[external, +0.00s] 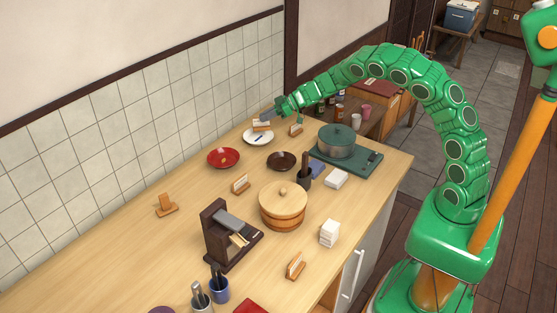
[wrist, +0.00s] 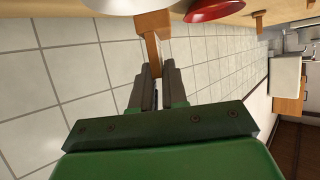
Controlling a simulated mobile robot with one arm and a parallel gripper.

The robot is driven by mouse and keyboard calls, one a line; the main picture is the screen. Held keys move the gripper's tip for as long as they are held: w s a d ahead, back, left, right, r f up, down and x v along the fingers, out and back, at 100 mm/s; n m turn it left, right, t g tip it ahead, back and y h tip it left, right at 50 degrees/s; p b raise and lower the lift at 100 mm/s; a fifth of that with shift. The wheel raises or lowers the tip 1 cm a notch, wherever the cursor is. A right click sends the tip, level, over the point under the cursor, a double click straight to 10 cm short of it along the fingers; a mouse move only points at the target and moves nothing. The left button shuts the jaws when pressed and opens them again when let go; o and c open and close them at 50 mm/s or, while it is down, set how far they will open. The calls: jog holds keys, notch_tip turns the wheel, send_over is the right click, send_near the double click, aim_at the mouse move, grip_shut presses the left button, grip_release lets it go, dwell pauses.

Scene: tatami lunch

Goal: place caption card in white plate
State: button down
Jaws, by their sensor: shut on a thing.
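My gripper (external: 270,115) is at the far end of the counter, against the tiled wall side. It is shut on the caption card (external: 262,125), a small pale card with an orange-brown wooden stand. In the wrist view the card's wooden part (wrist: 152,48) juts out from between the two fingertips (wrist: 157,84). The white plate (external: 257,139) lies on the counter just below the card in the external view, and its edge shows at the top of the wrist view (wrist: 115,5). I cannot tell whether the card touches the plate.
A red dish (external: 223,158) is left of the plate, a dark bowl (external: 281,161) in front of it. Another card stand (external: 296,130) is close on the right.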

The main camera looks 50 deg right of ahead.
jog(key=shift+w+f, duration=0.85)
jog(key=shift+f, duration=1.75)
jog(key=shift+f, duration=0.15)
jog(key=c, duration=1.2)
grip_release()
jog(key=shift+o, duration=0.2)
jog(key=shift+d+r, duration=0.1)
jog(key=shift+r, duration=0.15)
jog(key=v, duration=1.1)
jog(key=shift+s+d, duration=0.2)
jog(key=shift+s, duration=0.1)
